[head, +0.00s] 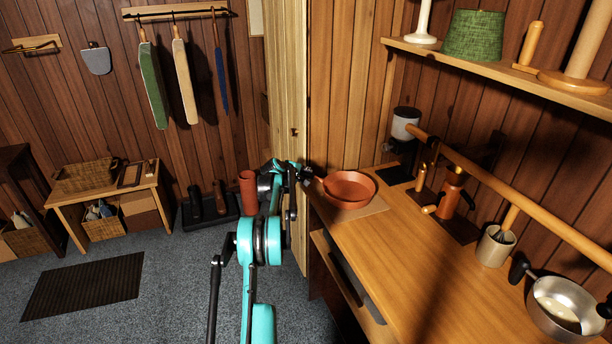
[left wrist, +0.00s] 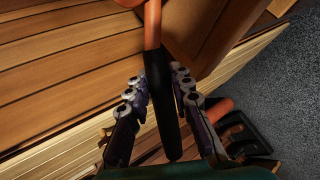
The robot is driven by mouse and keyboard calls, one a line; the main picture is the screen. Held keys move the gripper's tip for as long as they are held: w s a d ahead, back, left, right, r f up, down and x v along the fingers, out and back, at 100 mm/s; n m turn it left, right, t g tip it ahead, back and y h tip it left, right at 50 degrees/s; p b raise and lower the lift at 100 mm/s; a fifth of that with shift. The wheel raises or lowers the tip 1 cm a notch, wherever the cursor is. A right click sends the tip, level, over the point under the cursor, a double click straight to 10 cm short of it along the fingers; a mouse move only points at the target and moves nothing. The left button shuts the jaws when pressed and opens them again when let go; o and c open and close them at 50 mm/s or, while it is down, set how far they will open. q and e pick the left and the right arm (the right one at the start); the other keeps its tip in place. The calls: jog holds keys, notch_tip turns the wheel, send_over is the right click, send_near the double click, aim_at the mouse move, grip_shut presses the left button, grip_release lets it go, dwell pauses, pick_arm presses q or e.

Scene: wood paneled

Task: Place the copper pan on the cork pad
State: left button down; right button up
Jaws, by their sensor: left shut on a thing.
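The copper pan (head: 350,188) is a round, orange-brown pan at the far left end of the wooden counter in the head view. The cork pad (head: 374,208) is a tan sheet on the counter, partly hidden under the pan. The pan appears over the pad, but I cannot tell whether it touches. My left gripper (head: 303,173) is left of the pan, at its handle. In the left wrist view my left gripper (left wrist: 156,82) is shut on the pan's black handle (left wrist: 164,112); only the pan's edge shows at the top. My right gripper is not in view.
A white-topped grinder (head: 405,123) stands behind the pan, with an orange grinder (head: 450,198) to its right. A crock (head: 492,248) and a steel pan (head: 562,308) are nearer. A wooden rail (head: 520,203) runs above the counter's back. The counter's front middle is clear.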

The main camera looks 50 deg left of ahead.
pick_arm(q)
jog(key=shift+f, duration=0.2)
jog(key=c, duration=1.3)
grip_release()
jog(key=shift+o, duration=0.6)
jog(key=shift+o, duration=1.3)
jog(key=v, duration=1.2)
